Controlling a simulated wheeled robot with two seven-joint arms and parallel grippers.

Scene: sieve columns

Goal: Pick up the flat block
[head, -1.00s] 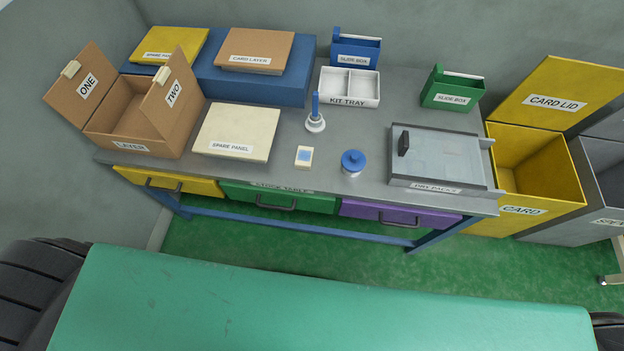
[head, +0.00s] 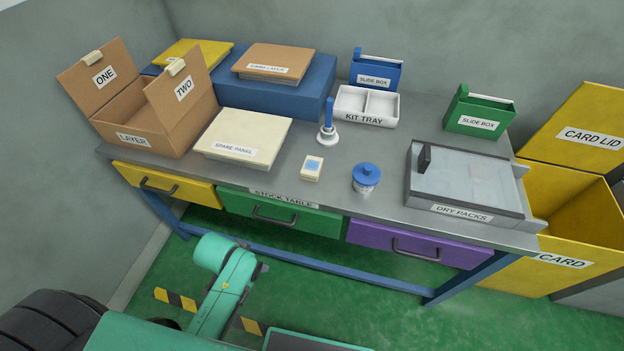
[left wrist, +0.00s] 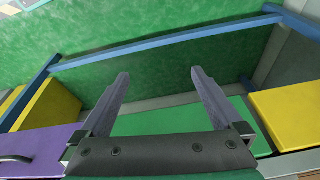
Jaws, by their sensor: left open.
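A small flat off-white block with a blue square on top (head: 312,168) lies on the grey table (head: 265,182), near the front middle. It stands apart from its neighbours. My left gripper (left wrist: 160,73) shows in the left wrist view, with its two fingers spread and nothing between them. It is in front of the table, facing the drawers and the floor, away from the block. In the head view only part of a turquoise arm of mine shows below the table, and no fingers can be seen. The block is not in the left wrist view. My right gripper is not in view.
Near the block are a blue-lidded jar (head: 366,178), a blue-handled tool (head: 328,128), a cream spare panel (head: 243,137) and a dry packs case (head: 466,184). An open carton (head: 152,112) stands at the left. Drawers with protruding handles (head: 274,217) line the table's front.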

